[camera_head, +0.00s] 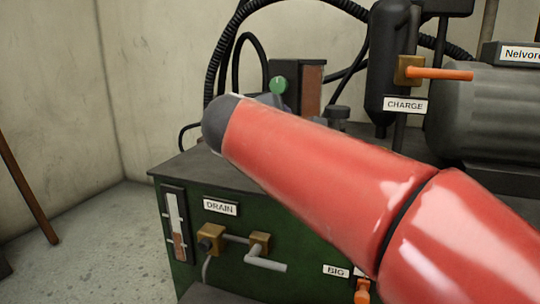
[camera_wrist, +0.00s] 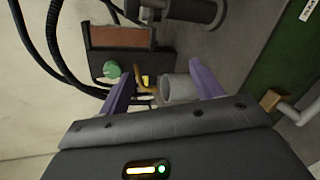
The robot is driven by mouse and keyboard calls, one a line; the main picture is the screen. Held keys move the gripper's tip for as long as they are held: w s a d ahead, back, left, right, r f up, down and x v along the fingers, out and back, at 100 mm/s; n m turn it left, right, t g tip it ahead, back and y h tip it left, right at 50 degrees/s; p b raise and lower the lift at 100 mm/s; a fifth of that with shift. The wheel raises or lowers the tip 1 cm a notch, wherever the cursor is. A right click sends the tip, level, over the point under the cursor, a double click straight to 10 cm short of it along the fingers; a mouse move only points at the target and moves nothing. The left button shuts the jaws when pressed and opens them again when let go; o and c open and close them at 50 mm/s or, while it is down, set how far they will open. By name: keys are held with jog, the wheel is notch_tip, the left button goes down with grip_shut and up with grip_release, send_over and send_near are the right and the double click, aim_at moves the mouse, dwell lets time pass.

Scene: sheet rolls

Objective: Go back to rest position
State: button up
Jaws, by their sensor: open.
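My red arm crosses the head view from the lower right toward the middle. My gripper is hidden there behind the arm's dark end. In the wrist view my gripper (camera_wrist: 162,92) shows two purple fingers spread apart, with nothing held between them. Beyond the fingers are a grey cylinder (camera_wrist: 178,88) and a small brass and yellow fitting (camera_wrist: 147,80). I cannot tell how far they are from the fingertips. A green knob (camera_wrist: 111,69) lies up and left of the fingers, and also shows in the head view (camera_head: 278,85) above my arm's end.
The green machine cabinet (camera_head: 185,262) carries DRAIN valves (camera_head: 211,238) and a sight gauge (camera_head: 175,222). Behind it are an orange CHARGE lever (camera_head: 440,74), a grey motor (camera_head: 475,110) and black hoses (camera_head: 222,65). The floor (camera_head: 90,240) at left is mostly clear.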

jog(key=s+d+f+m+g+y+p, duration=0.2)
jog(key=s+d+f+m+g, duration=0.4)
jog(key=s+d+f, duration=0.5)
jog(key=s+d+f+m+g+y+p, duration=0.1)
jog(key=s+f+m+y, duration=0.3)
jog(key=s+f+m, duration=0.7)
jog(key=s+f+g+p, duration=0.1)
jog(key=s, duration=0.2)
jog(key=shift+s+f+m, duration=0.2)
jog(key=shift+f+m, duration=0.1)
jog(key=shift+f, duration=0.05)
